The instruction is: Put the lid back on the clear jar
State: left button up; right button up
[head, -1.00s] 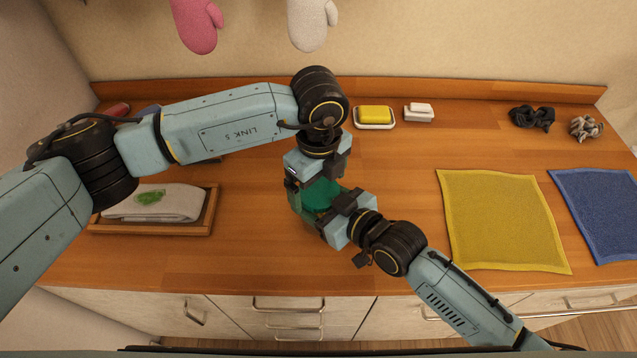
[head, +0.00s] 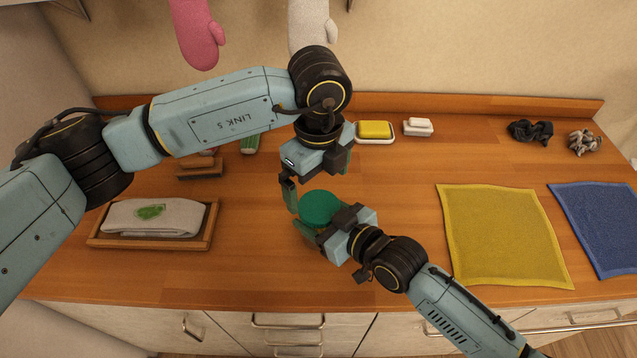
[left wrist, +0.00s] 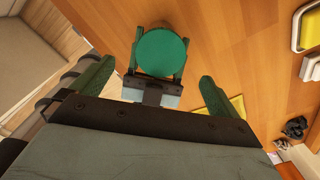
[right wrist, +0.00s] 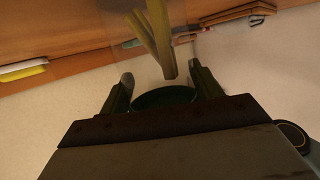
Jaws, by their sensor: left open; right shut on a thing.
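In the head view the lid and gripper hide most of the jar. In the right wrist view the lid's dark underside (right wrist: 165,97) shows between the fingers, with yellowish sticks beyond; the clear wall is hard to see. The lid seems to rest on the jar's top. My left gripper (head: 318,178) is open and empty above and behind the lid.
A yellow cloth (head: 503,235) and a blue cloth (head: 605,225) lie at right. A wooden tray (head: 205,225) with a folded towel is at left. The counter between the tray and the jar is clear.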

pick_arm(q)
notch_tip(320, 180, up, 10)
jog(key=shift+r, duration=0.2)
pick_arm(e)
jog(key=o, duration=2)
jog(key=shift+c, duration=0.2)
pick_arm(q)
jog(key=shift+r, duration=0.25)
pick_arm(e)
jog(key=v, duration=1.3)
jog(key=shift+r, duration=0.15)
jog(key=shift+s+d, duration=0.1)
jog(key=shift+d, duration=0.05)
